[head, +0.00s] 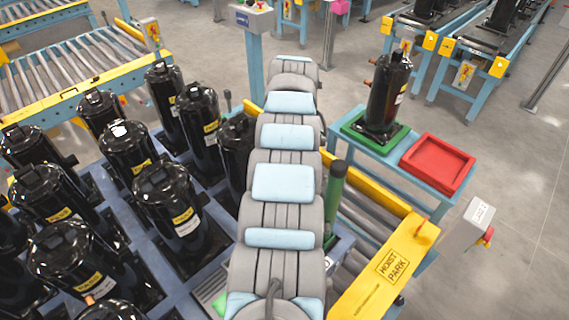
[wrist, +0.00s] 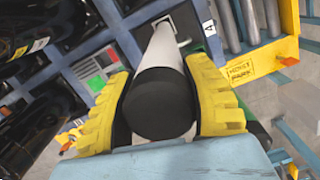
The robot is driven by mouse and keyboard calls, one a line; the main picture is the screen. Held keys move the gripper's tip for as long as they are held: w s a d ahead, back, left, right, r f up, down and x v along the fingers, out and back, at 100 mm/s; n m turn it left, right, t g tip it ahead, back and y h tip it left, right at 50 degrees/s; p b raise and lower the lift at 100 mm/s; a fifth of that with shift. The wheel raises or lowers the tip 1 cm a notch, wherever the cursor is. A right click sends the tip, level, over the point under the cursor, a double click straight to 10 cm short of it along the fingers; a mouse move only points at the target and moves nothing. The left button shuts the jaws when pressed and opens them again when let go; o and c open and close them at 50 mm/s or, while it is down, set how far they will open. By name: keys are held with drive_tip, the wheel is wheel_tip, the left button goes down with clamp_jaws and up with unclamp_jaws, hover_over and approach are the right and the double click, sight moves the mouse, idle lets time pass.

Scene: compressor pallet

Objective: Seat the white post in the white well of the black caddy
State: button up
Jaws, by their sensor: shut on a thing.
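In the wrist view the white post (wrist: 164,52) with a wide black end cap (wrist: 158,104) lies between the two yellow, ridged fingers of my gripper (wrist: 165,108). The fingers are shut on it, with dark pads against its sides. The post points away from the camera toward a dark square area (wrist: 187,24) in the blue frame. I cannot tell whether its far end touches anything there. The black caddy and its white well cannot be made out clearly. In the head view my arm hides the gripper and the post.
Several black compressors (head: 178,207) stand on the blue pallet left of my arm. A green cylinder (head: 335,195) stands close to my arm's right side. A yellow "hoist park" beam (head: 385,270) lies right. Beyond it are a compressor on a green tray (head: 352,132) and a red tray (head: 437,163).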

drive_tip(key=shift+f, duration=2.65)
drive_tip(key=o, duration=1.2)
drive_tip(key=shift+s+d+r, duration=0.15)
drive_tip(key=shift+s+r, duration=0.05)
drive_tip(key=shift+r, duration=1.8)
drive_tip(key=shift+s+d+r, duration=0.15)
drive_tip(key=shift+r, duration=1.9)
drive_tip(key=shift+s+d+r, duration=0.15)
drive_tip(key=shift+s+r, duration=0.05)
drive_tip(key=shift+r, duration=1.8)
